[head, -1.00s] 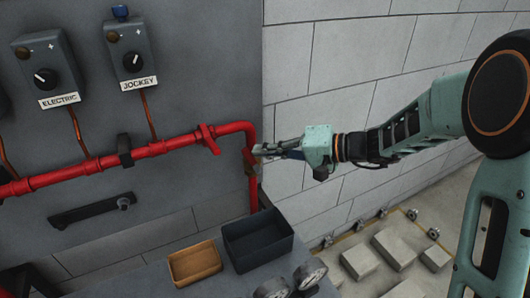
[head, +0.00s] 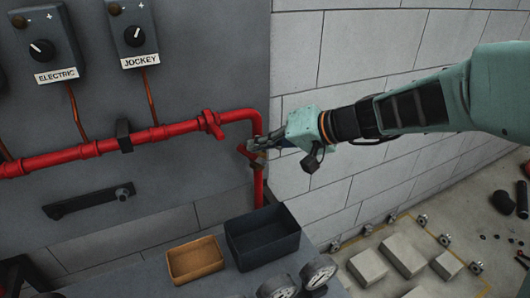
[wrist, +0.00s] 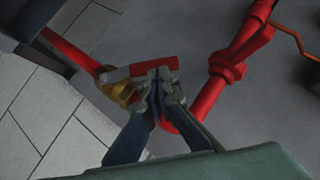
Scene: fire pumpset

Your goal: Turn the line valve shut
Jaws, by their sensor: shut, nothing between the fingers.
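A brass valve (wrist: 122,88) with a red lever (wrist: 150,68) sits on the red pipe's vertical run. In the wrist view the lever lies at a slant across the pipe. In the head view the red lever (head: 246,151) sticks out left of the pipe, and the brass body is partly hidden behind my gripper. My gripper (head: 256,145) is shut and empty. Its fingertips (wrist: 158,78) are at the lever and overlap it in the wrist view; I cannot tell whether they touch it.
A dark bin (head: 262,257) and a tan tray (head: 195,262) stand below, near gauges (head: 318,272). ELECTRIC (head: 41,49) and JOCKEY (head: 134,36) switch boxes hang above. A block wall is close on the right.

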